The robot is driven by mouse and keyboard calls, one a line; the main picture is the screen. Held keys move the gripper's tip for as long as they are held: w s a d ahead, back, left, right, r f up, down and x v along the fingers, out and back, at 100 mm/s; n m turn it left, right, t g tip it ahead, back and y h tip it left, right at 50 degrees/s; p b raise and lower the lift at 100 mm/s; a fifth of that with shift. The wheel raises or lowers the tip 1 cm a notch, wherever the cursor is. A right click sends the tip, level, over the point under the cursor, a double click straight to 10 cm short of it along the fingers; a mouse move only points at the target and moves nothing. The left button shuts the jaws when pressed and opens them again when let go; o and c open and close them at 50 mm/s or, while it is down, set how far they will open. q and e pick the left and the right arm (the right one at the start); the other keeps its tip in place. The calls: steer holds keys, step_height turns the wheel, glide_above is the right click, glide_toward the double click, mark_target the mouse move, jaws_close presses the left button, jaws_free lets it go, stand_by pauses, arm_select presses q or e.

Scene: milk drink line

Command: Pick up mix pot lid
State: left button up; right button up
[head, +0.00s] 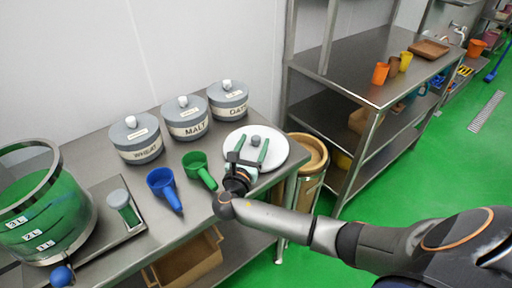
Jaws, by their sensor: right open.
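The mix pot lid (280,151) appears to be the round white disc with a small grey knob in its middle. It lies flat at the right end of the steel table. My right gripper (252,141) is open over the lid, with its two green-padded fingers on either side of the knob in the picture. I cannot tell how far above the lid the fingers are. The gripper hides the near left part of the lid. My left gripper is not in view.
Grey canisters marked WHEAT (137,142), MALT (186,120) and a third (228,102) line the wall side. A blue scoop (163,187) and a green scoop (200,168) lie left of my gripper. A large green-filled pot (42,215) stands far left.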

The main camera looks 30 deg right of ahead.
steer(key=shift+w+d, duration=0.1)
jaws_close()
stand_by(0.5)
stand_by(0.3)
